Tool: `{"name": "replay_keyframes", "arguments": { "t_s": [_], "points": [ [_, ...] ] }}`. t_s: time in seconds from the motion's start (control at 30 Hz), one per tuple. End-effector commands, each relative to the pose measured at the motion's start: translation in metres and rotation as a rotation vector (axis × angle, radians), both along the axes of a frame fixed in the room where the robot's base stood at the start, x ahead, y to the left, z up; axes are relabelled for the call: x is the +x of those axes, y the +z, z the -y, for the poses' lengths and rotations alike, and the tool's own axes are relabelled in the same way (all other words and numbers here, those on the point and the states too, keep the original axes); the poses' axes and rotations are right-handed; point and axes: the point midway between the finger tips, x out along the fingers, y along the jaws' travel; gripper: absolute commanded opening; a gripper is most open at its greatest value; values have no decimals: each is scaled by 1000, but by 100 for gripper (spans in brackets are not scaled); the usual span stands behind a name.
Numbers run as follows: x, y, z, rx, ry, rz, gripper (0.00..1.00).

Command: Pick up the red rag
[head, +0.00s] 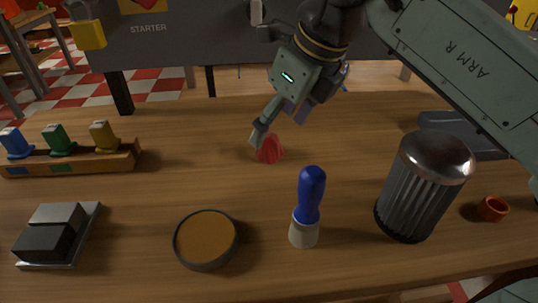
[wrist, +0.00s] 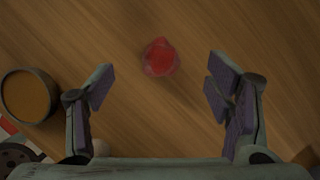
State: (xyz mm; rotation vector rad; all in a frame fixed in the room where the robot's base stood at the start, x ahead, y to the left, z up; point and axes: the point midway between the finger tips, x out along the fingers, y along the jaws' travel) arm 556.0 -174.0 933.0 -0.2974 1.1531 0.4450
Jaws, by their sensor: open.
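The red rag (head: 270,149) is a small crumpled red bundle on the wooden table, near the middle of the head view. A finger of my gripper (head: 275,126) partly covers it there. In the wrist view the rag (wrist: 160,58) lies on bare wood, centred between the fingers and a little beyond their tips. My gripper (wrist: 158,87) is open and empty, with a finger on each side and clear gaps to the rag. It hangs above the table; I cannot tell the exact height.
A blue-handled tool (head: 307,205) and a ribbed metal canister (head: 426,185) stand toward the front. A round brown dish (head: 206,239) sits front left. A wooden rack (head: 85,159) with coloured pieces is at left. An orange ring (head: 493,208) lies at right. Wood around the rag is clear.

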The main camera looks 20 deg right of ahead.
Motion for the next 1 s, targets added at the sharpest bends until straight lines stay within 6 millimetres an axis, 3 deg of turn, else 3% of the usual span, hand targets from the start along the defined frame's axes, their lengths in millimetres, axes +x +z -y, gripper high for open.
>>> {"name": "replay_keyframes", "arguments": {
  "t_s": [0.4, 0.63, 1.0],
  "points": [
    [16, -48, -9, 0, 0, 0, 73],
    [17, -47, -9, 0, 0, 1, 73],
    [17, -47, -9, 0, 0, 1, 49]
  ]
}}
